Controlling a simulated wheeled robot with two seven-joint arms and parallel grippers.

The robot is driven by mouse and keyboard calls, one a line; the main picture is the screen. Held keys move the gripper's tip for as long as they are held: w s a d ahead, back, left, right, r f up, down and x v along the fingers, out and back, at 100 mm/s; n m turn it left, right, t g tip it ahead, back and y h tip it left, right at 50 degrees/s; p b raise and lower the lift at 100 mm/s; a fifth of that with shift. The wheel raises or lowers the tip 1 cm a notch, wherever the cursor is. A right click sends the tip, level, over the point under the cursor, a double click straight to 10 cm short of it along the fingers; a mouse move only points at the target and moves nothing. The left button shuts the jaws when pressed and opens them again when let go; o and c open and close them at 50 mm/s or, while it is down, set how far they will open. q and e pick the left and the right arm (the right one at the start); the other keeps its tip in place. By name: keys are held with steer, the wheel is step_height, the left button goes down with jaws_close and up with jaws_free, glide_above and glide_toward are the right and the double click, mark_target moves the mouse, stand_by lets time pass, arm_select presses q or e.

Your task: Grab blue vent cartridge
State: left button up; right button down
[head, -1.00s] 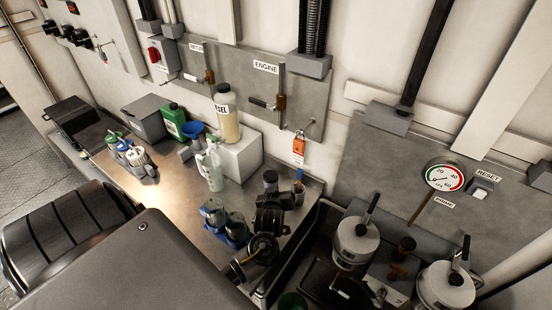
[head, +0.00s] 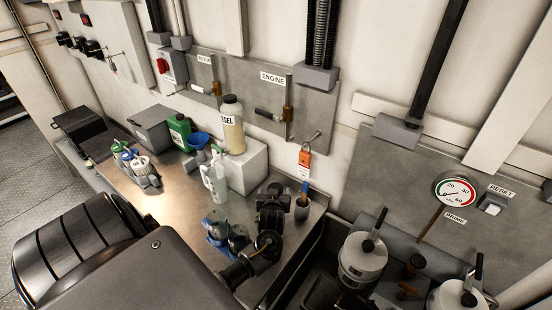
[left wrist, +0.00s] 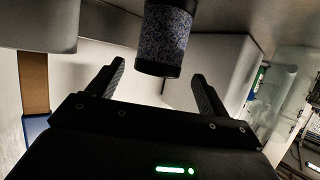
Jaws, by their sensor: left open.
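The blue vent cartridge (left wrist: 165,40) is a dark cylinder with a blue speckled side and a black end cap. In the left wrist view it lies ahead of and partly between my open left gripper's fingers (left wrist: 158,70), with visible space on both sides. In the head view the black-capped cylinder (head: 276,188) stands upright on the steel bench, its lower part hidden behind my left gripper (head: 270,206). My left gripper is empty. My right gripper is in neither view.
A grey cup with a blue-handled brush (head: 303,206) stands close right of the cartridge. A white box (head: 244,170) and spray bottle (head: 215,182) stand to its left. A blue holder with jars (head: 216,236) is nearer. The sink edge (head: 288,268) lies right.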

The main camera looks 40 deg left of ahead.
mark_target(276, 184)
arm_select(q)
steer(key=shift+w+a, duration=0.2)
steer(key=shift+w, duration=0.1)
steer(key=p+x, duration=0.1)
steer(key=x, duration=0.3)
steer(key=shift+w, duration=0.3)
steer(key=shift+c, duration=0.5)
steer(key=c, duration=1)
steer(key=shift+c, duration=0.2)
